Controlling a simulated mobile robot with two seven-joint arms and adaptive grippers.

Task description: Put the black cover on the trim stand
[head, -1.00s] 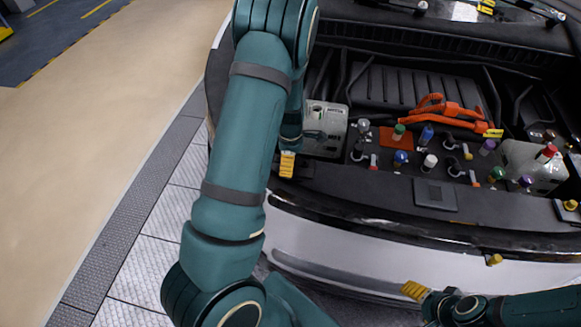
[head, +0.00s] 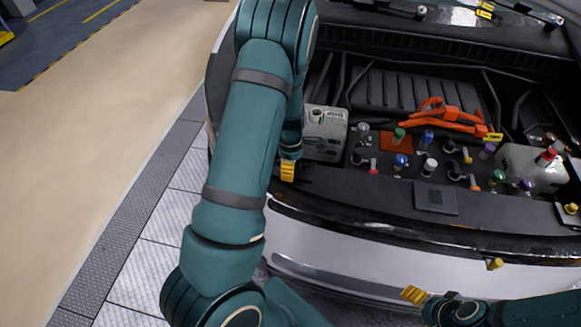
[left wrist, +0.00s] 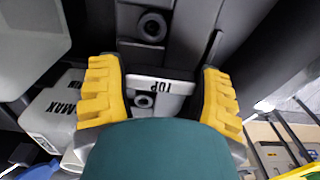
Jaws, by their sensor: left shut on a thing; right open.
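My left gripper (head: 287,171) is at the front left edge of the engine bay, partly behind my own arm. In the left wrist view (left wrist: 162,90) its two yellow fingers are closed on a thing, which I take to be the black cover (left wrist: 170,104). A pale strip marked TOP, upside down, shows between the fingers, with a dark part and a round hole below it. The palm hides the rest. My right gripper (head: 414,295) is open and low in front of the bumper, seen partly. I cannot make out which part is the trim stand.
A grey tank (head: 325,135) stands beside the left gripper. Several coloured caps stand in the bay, with orange cables (head: 450,115) behind. Another pale tank (head: 530,170) is at right. A flat dark panel (head: 435,197) lies on the front rim. The floor at left is clear.

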